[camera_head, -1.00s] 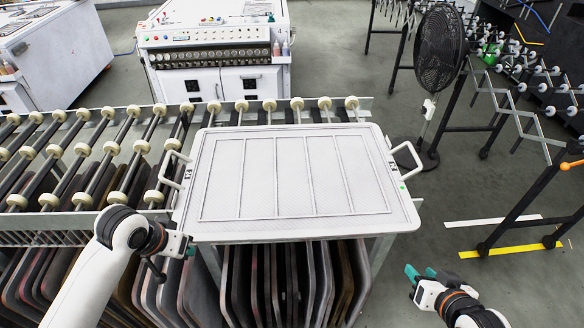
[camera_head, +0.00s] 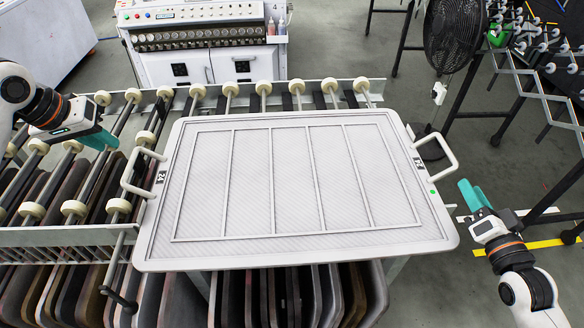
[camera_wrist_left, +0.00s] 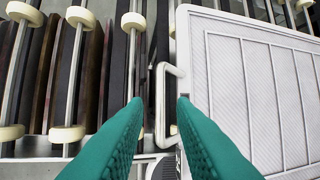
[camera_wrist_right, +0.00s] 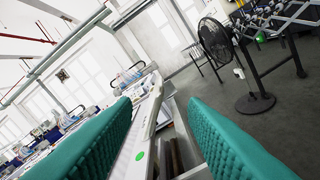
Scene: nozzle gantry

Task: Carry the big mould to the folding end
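The big mould (camera_head: 290,258) is a pale grey rectangular panel with ribs, lying flat at the near edge of the roller rack. It has a white handle at its left end (camera_head: 128,178) and another at its right end (camera_head: 452,160). My left gripper (camera_head: 110,140) is open, up and left of the left handle; in the left wrist view that handle (camera_wrist_left: 160,85) shows ahead between the fingers, apart from them. My right gripper (camera_head: 470,192) is open and empty, just beyond the mould's right edge, below the right handle. The mould's edge and green dot (camera_wrist_right: 140,155) show between its fingers.
Rollers with cream wheels (camera_head: 229,88) run along the far side and left of the mould. Several dark panels (camera_head: 300,295) stand upright below. A control machine (camera_head: 200,45) is behind. A black fan (camera_head: 452,35) and wheeled racks stand right; grey floor there is partly clear.

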